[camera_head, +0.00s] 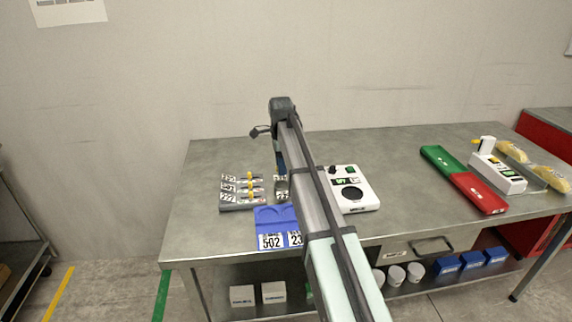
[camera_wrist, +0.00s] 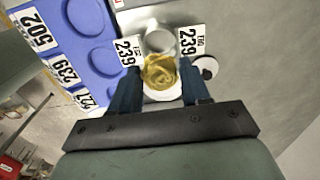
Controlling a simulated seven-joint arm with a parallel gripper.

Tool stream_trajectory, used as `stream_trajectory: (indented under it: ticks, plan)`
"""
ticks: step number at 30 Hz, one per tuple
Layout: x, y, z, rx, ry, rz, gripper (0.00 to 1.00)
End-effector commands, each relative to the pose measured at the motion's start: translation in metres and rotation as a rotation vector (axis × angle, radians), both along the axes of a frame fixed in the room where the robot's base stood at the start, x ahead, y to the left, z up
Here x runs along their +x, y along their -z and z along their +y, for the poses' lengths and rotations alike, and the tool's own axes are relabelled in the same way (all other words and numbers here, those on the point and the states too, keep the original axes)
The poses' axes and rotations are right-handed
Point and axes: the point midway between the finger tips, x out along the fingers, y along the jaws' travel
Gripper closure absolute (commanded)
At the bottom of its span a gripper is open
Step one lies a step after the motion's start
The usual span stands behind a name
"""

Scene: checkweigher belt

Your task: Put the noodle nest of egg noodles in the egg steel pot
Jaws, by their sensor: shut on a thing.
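A yellow noodle nest (camera_wrist: 160,72) is between the two blue fingers of my gripper (camera_wrist: 159,75) in the wrist view. The gripper is shut on it. A pale round steel piece (camera_wrist: 158,40) shows just beyond the nest, between two tags reading "EGG 239", and seems to be the egg steel pot. The nest overlaps its near side in the picture; I cannot tell how high above it the nest is. In the head view a small labelled metal pot (camera_head: 281,193) is partly hidden by my arm, and the nest is hidden.
A blue tray (camera_wrist: 75,45) with round hollows and number tags lies beside the pot. In the head view, a rack with labelled rows (camera_head: 240,206) stands left, a white scale (camera_head: 362,203) right. A green and red tray (camera_head: 462,176) and white device (camera_head: 500,180) are farther right.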

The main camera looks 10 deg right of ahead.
Motion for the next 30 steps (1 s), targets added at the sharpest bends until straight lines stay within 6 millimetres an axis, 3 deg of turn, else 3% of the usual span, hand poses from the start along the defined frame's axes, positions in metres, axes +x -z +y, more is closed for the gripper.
stream_trajectory:
  ticks: [11, 30]
  plan:
    - [0.000, 0.013, 0.000, 0.000, 0.006, 0.001, 0.82]
    - [0.000, 0.052, -0.001, 0.000, 0.006, 0.001, 0.82]
